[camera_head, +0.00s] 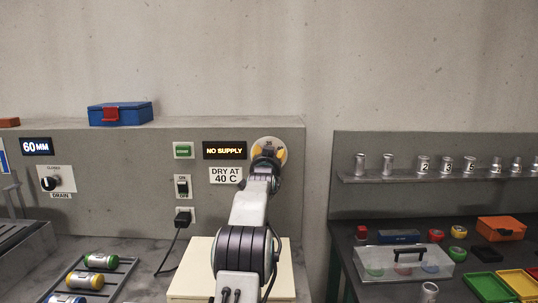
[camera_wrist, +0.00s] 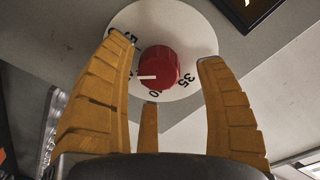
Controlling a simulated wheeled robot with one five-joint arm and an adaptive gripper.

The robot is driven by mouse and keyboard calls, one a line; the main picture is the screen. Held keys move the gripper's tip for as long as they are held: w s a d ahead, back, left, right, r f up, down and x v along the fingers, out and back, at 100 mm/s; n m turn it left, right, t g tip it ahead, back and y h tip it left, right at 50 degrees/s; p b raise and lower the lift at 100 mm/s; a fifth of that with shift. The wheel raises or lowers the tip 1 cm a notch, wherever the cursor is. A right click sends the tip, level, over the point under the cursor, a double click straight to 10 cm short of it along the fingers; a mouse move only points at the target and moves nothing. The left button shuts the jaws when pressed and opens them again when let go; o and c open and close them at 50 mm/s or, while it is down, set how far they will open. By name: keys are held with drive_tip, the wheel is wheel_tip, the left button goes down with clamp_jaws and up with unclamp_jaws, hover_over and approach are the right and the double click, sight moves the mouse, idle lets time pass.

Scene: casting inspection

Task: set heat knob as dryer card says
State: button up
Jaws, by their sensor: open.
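The dryer card (camera_head: 225,175) reads "DRY AT 40 C" and is on the grey panel. The heat knob is red (camera_wrist: 160,66), on a white round dial (camera_wrist: 190,28) in the wrist view. Its white pointer mark points left, toward a number partly hidden by a finger. "35" shows at the dial's lower right; a partly covered number ending in 0 shows below the knob. My gripper (camera_wrist: 165,52) is open, its yellow fingers on both sides of the knob, with no clear contact. In the head view my gripper (camera_head: 266,155) covers much of the dial (camera_head: 268,141).
A "NO SUPPLY" display (camera_head: 224,150) is just left of the dial. Below are an ON/OFF switch (camera_head: 182,187) and a black plug (camera_head: 184,217) with a cord. A cream box (camera_head: 190,266) stands under my arm. A drain knob (camera_head: 49,183) is far left.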

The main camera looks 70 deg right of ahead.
drive_tip(key=shift+w+d, duration=0.1)
drive_tip(key=shift+d, duration=0.2)
drive_tip(key=shift+c, duration=0.2)
drive_tip(key=c, duration=1.2)
drive_tip(key=shift+o, duration=0.2)
drive_tip(key=shift+r+n+b, duration=0.15)
drive_tip(key=shift+n+b, duration=0.5)
drive_tip(key=shift+n, duration=0.95)
drive_tip(key=shift+a, duration=0.1)
drive_tip(key=o, duration=1.2)
